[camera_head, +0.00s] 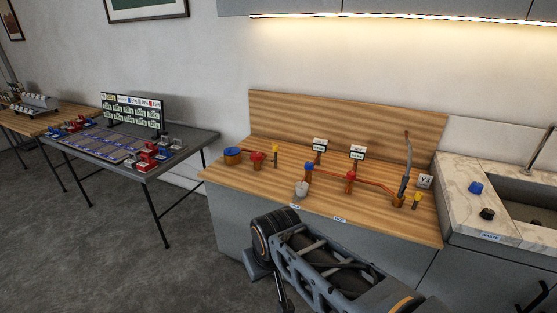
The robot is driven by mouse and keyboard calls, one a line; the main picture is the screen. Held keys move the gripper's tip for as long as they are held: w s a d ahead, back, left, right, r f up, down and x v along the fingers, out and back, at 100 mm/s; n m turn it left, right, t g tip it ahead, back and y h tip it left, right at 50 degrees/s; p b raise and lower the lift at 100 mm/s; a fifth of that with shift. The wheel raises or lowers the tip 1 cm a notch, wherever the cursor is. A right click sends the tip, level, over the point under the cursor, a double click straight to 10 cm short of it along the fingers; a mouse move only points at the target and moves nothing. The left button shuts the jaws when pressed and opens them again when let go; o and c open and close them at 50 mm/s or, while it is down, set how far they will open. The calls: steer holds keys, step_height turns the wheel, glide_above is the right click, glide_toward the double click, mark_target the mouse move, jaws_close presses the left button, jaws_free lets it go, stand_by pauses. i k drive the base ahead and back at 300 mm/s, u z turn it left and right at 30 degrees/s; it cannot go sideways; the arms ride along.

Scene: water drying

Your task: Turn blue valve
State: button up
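A small blue valve (309,168) sits on the orange-brown pipe (330,174) on the wooden counter, left of a red valve (351,178) on the same pipe. A whitish cup (302,189) stands just in front of the blue valve. Small sign cards stand behind both valves, their text too small to read. A separate blue knob-like piece (476,188) lies on the marble sink counter at the right. My arm shows at the bottom centre, in front of the counter and apart from the valves. I cannot make out my gripper's fingers.
The wooden counter (228,178) also holds a round blue-topped piece (232,155), a red piece (257,158), yellow pieces and an upright grey tube (405,165). A sink (530,195) is at the right. A grey table (185,157) stands left. Floor between is clear.

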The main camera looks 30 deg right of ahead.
mark_target(309, 165)
steer(key=z, duration=0.15)
steer(key=i, duration=0.7)
steer(key=z, duration=0.8)
steer(key=i, duration=0.7)
steer(key=z, duration=0.05)
